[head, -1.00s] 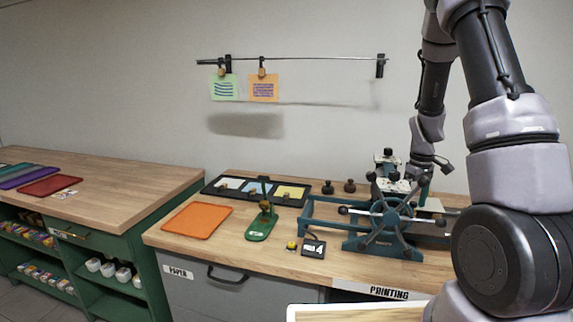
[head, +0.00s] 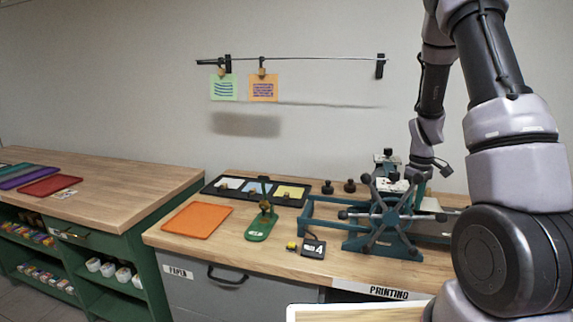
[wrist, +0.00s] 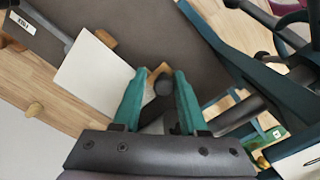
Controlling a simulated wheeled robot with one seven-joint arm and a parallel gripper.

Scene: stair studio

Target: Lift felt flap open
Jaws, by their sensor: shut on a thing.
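My gripper (wrist: 160,76) shows in the wrist view with its two teal fingers closed around a dark rounded grip (wrist: 165,88) near a small wooden piece. A broad grey-brown sheet, which looks like the felt flap (wrist: 150,30), spreads beyond the fingertips. I cannot tell clearly how the grip joins it or how far it is raised. A white card (wrist: 95,72) lies left of the fingers. In the head view the teal press (head: 385,222) with its spoked handwheel stands at the right of the bench, and my gripper is mostly hidden behind it.
On the bench (head: 280,262) are an orange tray (head: 197,220), a green stand (head: 262,228), a black three-part tray (head: 228,196), dark knobs (head: 349,186) and a counter (head: 313,247) reading 4. Press frame bars (wrist: 240,60) run close to the right of my fingers.

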